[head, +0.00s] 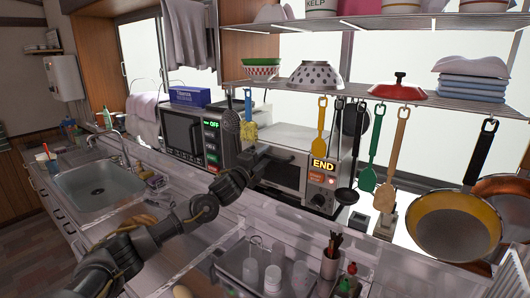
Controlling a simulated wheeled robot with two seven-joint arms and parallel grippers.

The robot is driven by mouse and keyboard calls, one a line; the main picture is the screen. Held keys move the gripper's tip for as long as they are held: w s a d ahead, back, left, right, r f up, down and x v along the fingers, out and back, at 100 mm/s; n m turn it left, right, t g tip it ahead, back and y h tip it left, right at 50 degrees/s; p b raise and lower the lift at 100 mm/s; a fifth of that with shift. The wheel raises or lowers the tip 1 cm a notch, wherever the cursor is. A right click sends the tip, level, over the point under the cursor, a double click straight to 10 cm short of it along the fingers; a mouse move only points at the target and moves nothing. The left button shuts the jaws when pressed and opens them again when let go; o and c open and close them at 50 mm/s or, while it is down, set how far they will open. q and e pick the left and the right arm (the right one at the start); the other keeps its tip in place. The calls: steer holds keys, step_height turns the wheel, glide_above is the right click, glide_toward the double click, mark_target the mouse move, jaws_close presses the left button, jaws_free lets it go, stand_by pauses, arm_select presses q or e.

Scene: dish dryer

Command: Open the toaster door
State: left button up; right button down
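The toaster (283,142) is a silver box-shaped oven on the counter near the middle of the head view. A lit END label and a knob show at its right side. Its door (285,175) has a dark window and looks closed. My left arm comes in from the lower left, and my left gripper (262,163) is in front of the left part of the door. It hides part of the door. I cannot tell whether it touches the door, or whether its fingers are open or shut. My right gripper is not in view.
A microwave (184,133) with an OFF display stands left of the toaster. A sink (100,188) is at left.

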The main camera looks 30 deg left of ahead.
arm_select(q)
steer(key=shift+w+d, duration=0.1)
steer(key=shift+w, duration=0.3)
steer(key=shift+c, duration=0.2)
jaws_close()
